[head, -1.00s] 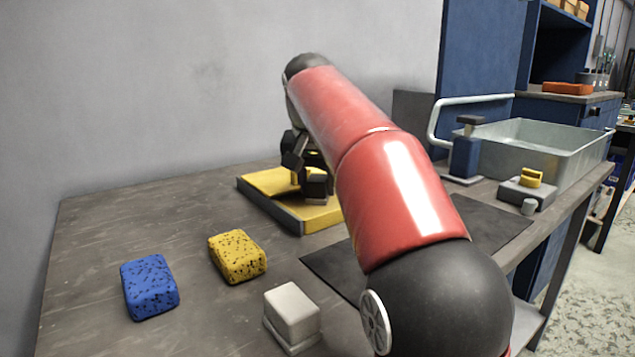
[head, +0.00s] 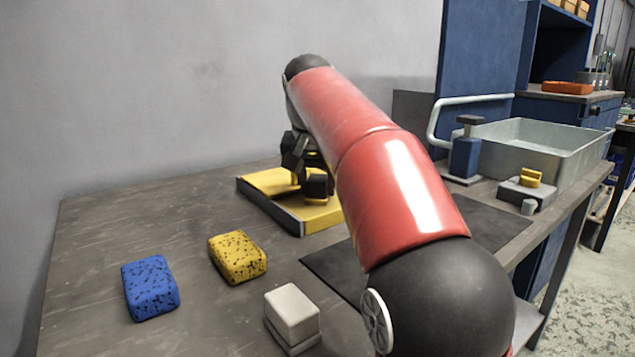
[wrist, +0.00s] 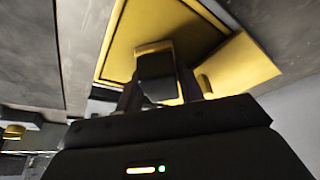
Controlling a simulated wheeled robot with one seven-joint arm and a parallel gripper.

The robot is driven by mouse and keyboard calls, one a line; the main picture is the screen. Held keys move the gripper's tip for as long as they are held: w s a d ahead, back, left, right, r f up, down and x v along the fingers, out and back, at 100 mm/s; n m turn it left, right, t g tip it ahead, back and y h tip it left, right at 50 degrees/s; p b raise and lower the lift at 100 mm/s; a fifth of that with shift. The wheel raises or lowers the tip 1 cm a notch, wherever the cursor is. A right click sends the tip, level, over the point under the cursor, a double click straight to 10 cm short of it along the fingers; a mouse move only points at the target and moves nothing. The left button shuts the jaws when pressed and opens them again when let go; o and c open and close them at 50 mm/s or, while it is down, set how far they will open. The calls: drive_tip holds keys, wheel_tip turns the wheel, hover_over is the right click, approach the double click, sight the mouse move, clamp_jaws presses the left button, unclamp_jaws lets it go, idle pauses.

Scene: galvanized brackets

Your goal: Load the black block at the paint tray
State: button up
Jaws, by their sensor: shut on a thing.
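The yellow paint tray (head: 269,210) lies on the grey bench near the wall, with a dark outer side. My gripper (head: 305,172) is over the tray, pointing down, partly hidden behind my red arm. It is shut on the black block (head: 317,184). In the wrist view the black block (wrist: 154,77) sits between the two fingers of my gripper (wrist: 160,88), with the yellow tray (wrist: 118,55) behind it. I cannot tell for certain whether the block touches the tray floor.
A blue speckled sponge (head: 151,288), a yellow speckled sponge (head: 237,257) and a white block (head: 292,315) stand at the front. A dark mat (head: 335,271) lies under my arm. A blue bottle (head: 465,155) and a metal basin (head: 560,152) are at the right.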

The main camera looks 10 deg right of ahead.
wheel_tip(320, 180, up, 2)
drive_tip(key=shift+r+p, duration=0.25)
drive_tip(key=shift+p, duration=0.8)
drive_tip(key=shift+r, duration=2.2)
